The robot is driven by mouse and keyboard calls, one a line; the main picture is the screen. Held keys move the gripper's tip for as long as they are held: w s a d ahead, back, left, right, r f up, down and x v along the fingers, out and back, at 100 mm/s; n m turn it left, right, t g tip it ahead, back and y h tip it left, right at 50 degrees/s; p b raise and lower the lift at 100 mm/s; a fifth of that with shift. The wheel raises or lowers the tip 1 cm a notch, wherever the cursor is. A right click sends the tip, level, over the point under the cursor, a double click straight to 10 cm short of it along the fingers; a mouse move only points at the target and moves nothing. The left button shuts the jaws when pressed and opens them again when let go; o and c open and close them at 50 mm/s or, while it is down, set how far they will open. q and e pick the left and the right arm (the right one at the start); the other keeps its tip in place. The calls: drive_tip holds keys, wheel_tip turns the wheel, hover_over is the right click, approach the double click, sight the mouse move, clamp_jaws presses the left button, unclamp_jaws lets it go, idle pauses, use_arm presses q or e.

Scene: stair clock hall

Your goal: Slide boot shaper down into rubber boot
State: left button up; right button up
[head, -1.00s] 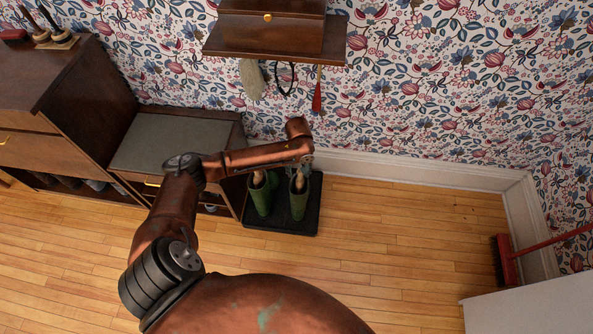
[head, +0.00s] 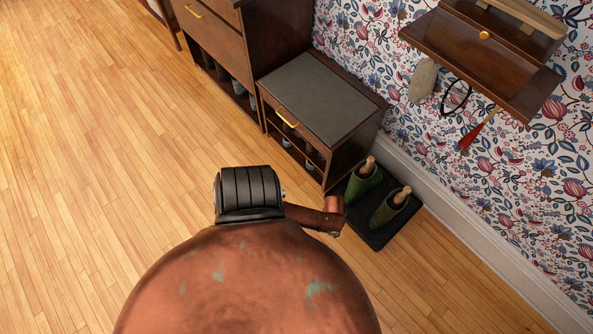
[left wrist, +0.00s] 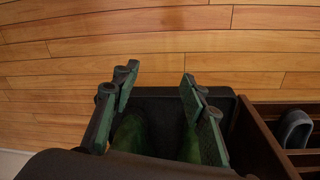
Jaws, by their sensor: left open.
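Two green rubber boots stand upright on a dark tray (head: 378,238), the left boot (head: 358,186) nearer the cabinet and the right boot (head: 384,214) beside it. A pale wooden boot shaper (head: 368,166) sticks up out of the left boot, and another wooden shaper (head: 402,196) sticks up out of the right one. How deep each sits is hard to tell. In the left wrist view my left gripper (left wrist: 158,86) is open, fingers apart, with parts of the green boots (left wrist: 131,132) below it. No shaper shows between its fingers. My right gripper is out of view.
A low cabinet (head: 320,95) with a grey top stands just left of the tray. The papered wall with its white baseboard (head: 450,205) runs behind it. A wall shelf (head: 475,60) with hanging items is above. The wooden floor at left is clear.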

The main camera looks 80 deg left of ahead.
use_arm(q)
drive_tip(key=s+d+f+m, duration=0.1)
drive_tip(key=s+f, duration=0.1)
drive_tip(key=s, duration=0.7)
drive_tip(key=s+d+f+m+g, duration=0.1)
drive_tip(key=s+f, duration=0.2)
drive_tip(key=s, duration=0.6)
drive_tip(key=s+d+f+m+y, duration=0.1)
drive_tip(key=s+f, duration=0.1)
drive_tip(key=s, duration=0.7)
drive_tip(key=shift+s+f, duration=0.15)
drive_tip(key=shift+f, duration=0.2)
drive_tip(key=shift+d, duration=0.1)
drive_tip(key=s+a+r+m+p, duration=0.1)
drive_tip(key=s+r+p, duration=0.6)
drive_tip(key=p, duration=0.8)
drive_tip(key=shift+s+a, duration=0.15)
drive_tip(key=shift+s, duration=0.2)
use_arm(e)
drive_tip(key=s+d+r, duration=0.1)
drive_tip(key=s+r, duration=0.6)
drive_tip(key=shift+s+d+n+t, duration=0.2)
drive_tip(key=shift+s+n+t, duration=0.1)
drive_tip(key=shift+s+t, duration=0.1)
